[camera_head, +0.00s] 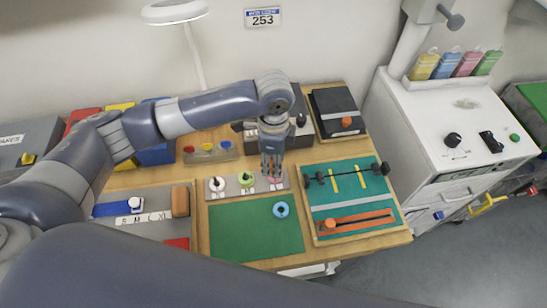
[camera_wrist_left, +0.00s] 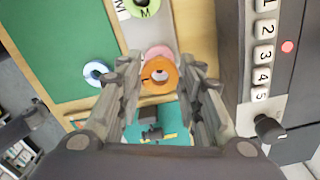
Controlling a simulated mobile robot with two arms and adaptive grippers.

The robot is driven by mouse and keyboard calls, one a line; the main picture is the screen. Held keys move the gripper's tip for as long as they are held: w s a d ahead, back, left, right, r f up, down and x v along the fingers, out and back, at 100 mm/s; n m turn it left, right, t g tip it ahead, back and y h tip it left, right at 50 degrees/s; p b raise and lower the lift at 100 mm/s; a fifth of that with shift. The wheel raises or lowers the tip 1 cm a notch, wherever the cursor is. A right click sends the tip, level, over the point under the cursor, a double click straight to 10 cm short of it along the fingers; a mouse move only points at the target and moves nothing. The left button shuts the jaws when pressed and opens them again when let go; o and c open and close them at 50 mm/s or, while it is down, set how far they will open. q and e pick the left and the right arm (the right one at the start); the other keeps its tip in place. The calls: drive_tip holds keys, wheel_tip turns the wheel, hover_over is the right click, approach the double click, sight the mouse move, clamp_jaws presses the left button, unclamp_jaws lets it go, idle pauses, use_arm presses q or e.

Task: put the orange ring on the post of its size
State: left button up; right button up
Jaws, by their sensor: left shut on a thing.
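In the left wrist view the orange ring (camera_wrist_left: 148,68) is between the fingertips of my left gripper (camera_wrist_left: 160,80), which is shut on it. A pink ring (camera_wrist_left: 157,50) shows just behind it, partly covered. In the head view my left gripper (camera_head: 271,172) points down over the right end of the grey post board (camera_head: 231,188). The orange ring is not clearly visible there, and I cannot tell its height above the post. A white ring (camera_head: 212,186) and a green ring (camera_head: 245,180) sit at the other posts. My right gripper is not in view.
A blue ring (camera_head: 281,209) lies on the green mat (camera_head: 240,232) in front. A teal board with a black bar (camera_head: 345,175) is at right. A dark numbered box (camera_wrist_left: 262,60) stands close to the gripper. The mat's middle is clear.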

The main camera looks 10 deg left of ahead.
use_arm(q)
drive_tip(key=shift+f+p, duration=0.1)
drive_tip(key=shift+p, duration=0.45)
idle(0.5)
idle(0.4)
drive_tip(key=shift+p, duration=0.5)
drive_tip(key=shift+f, duration=0.1)
idle(0.8)
drive_tip(key=shift+f, duration=0.65)
idle(0.4)
drive_tip(key=o, duration=0.7)
drive_tip(key=shift+o, duration=0.7)
drive_tip(key=o, duration=0.3)
